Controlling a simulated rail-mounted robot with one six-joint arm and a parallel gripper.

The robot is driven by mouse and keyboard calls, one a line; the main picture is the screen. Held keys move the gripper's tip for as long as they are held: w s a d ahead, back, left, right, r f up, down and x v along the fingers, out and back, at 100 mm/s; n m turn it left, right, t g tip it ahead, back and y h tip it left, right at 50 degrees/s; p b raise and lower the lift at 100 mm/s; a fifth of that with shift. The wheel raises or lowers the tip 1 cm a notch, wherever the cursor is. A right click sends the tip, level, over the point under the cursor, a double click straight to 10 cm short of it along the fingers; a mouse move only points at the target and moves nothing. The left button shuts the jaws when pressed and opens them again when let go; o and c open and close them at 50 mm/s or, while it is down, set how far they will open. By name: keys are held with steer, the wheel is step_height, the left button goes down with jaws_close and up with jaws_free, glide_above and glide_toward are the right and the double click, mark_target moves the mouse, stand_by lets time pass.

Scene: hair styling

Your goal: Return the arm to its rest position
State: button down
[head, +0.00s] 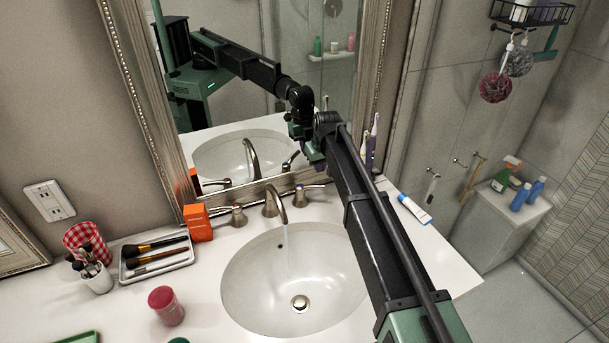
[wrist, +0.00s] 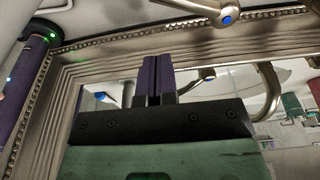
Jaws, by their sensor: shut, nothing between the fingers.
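My arm (head: 375,230) reaches from the lower right of the head view across the right side of the sink towards the mirror. My gripper (head: 318,166) is at its far end, above the back of the counter near the mirror frame. In the wrist view, the two purple fingers of my gripper (wrist: 158,64) are together with nothing between them. The ornate mirror frame (wrist: 85,57) lies beyond them, and the gap to it is hard to judge.
The faucet (head: 272,199) and its right handle (head: 308,194) stand near my gripper, behind the sink (head: 245,285). Purple toothbrushes (head: 371,147) stand just right of it. A toothpaste tube (head: 414,209) lies on the right counter. A brush tray (head: 157,258) and orange box (head: 198,223) are left.

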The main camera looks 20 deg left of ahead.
steer(key=shift+r, duration=0.85)
steer(key=s+d+m, duration=0.3)
steer(key=s+d, duration=0.6)
steer(key=d, duration=0.5)
steer(key=s+d+m+g+h, duration=0.1)
steer(key=s+d+m, duration=0.2)
steer(key=s+d, duration=0.7)
steer(key=s+d+m, duration=0.3)
steer(key=s+d, duration=0.6)
steer(key=d, duration=1.1)
steer(key=shift+s+d+f+g+h+p, duration=0.15)
steer(key=shift+d+g+h+p, duration=0.1)
steer(key=shift+g+h+p, duration=0.05)
